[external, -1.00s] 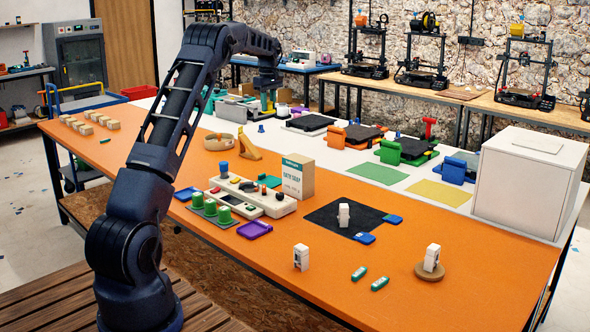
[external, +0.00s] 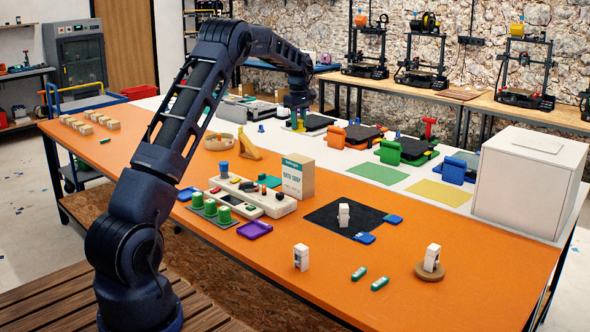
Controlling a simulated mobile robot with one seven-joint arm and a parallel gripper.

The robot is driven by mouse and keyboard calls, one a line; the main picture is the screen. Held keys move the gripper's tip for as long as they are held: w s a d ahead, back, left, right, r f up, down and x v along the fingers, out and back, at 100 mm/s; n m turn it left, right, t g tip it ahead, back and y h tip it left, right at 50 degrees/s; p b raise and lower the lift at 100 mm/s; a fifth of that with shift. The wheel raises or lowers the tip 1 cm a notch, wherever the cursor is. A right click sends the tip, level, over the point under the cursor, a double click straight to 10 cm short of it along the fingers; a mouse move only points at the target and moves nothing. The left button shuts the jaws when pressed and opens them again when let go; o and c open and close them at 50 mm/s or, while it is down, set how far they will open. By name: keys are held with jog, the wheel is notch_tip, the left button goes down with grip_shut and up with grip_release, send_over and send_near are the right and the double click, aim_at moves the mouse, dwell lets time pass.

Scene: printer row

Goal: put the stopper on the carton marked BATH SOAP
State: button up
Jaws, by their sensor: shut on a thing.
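The carton marked BATH SOAP (external: 298,177) is a white box with a green top band and a tan side. It stands upright on the orange table behind the white console, with nothing on its top. My gripper (external: 298,121) points down over the white far part of the table, beyond the carton and apart from it. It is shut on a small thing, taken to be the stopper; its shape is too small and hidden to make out.
The white console (external: 285,205) with knobs stands in front of the carton. A yellow wedge (external: 245,155) and a round tan bowl (external: 219,142) are to its left. A black mat (external: 325,217) lies to the right. A large white box (external: 530,185) stands at far right.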

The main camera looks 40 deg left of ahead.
aim_at(298, 158)
notch_tip(298, 158, down, 11)
jog(key=shift+r, duration=0.2)
dwell(0.3)
jog(key=shift+f, duration=0.1)
jog(key=o, duration=1)
jog(key=shift+c, duration=0.2)
